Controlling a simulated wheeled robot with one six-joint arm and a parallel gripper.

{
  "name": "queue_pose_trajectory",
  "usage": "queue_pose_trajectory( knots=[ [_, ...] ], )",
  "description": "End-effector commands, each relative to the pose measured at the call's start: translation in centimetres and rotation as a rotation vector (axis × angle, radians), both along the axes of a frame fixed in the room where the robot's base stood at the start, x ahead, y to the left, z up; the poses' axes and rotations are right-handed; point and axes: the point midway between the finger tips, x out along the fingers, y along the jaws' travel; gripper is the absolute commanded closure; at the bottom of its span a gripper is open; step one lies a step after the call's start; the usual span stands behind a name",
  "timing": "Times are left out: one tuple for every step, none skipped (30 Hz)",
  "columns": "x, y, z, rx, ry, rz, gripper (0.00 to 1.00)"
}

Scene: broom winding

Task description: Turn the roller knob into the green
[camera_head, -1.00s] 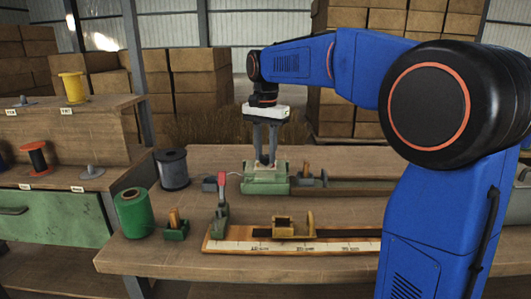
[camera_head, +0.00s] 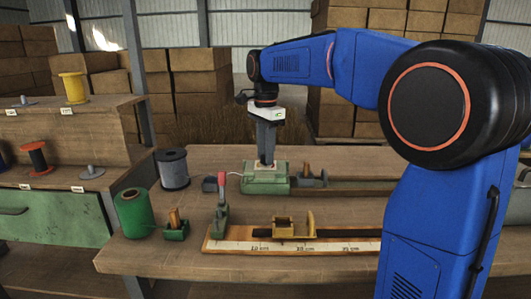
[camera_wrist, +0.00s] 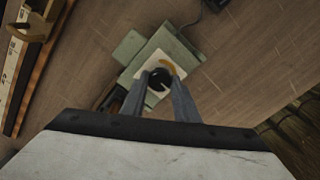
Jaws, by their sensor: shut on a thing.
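The roller knob (camera_wrist: 160,79) is a small dark round knob on a pale dial plate (camera_wrist: 142,76) on top of a green box. An orange-yellow arc (camera_wrist: 168,64) shows on the plate beside the knob; no green sector can be made out there. In the head view the green box (camera_head: 262,186) stands on the bench and hides nothing of my fingers above it. My gripper (camera_head: 265,162) points straight down onto the box top. In the wrist view its two fingers (camera_wrist: 161,82) are on either side of the knob, shut on it. The fingers cover part of the dial.
A lever with a red handle (camera_head: 222,177) stands in front of the box, near a ruler board (camera_head: 226,246). A green spool (camera_head: 135,213) and a grey spool (camera_head: 173,169) stand at left. Bare bench (camera_head: 350,213) lies between box and board.

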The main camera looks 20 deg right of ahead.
Motion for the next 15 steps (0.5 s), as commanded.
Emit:
queue_pose_trajectory(
  knots=[
    [0.07,-0.02,0.12,0.000,-0.004,-0.001,0.95],
    [0.07,-0.02,0.12,0.000,-0.004,-0.001,0.95],
    [0.07,-0.02,0.12,0.000,-0.004,-0.001,0.95],
    [0.07,-0.02,0.12,0.000,-0.004,-0.001,0.95],
    [0.07,-0.02,0.12,0.000,-0.004,-0.001,0.95],
    [0.08,-0.02,0.12,0.000,-0.004,-0.001,0.95],
    [0.08,-0.02,0.12,0.000,-0.004,-0.001,0.95],
    [0.08,-0.02,0.12,0.000,-0.004,0.000,0.95],
    [0.08,-0.02,0.12,0.000,-0.004,0.000,0.95],
    [0.08,-0.02,0.12,0.000,-0.004,0.000,0.68],
    [0.08,-0.03,0.12,0.000,-0.004,0.000,0.61],
    [0.07,-0.02,0.11,0.000,-0.003,0.000,0.54],
    [0.06,-0.02,0.10,0.000,-0.003,0.000,0.54],
    [0.06,-0.02,0.09,0.000,-0.003,0.000,0.54],
    [0.05,-0.02,0.08,0.000,-0.002,0.000,0.54]
  ],
)
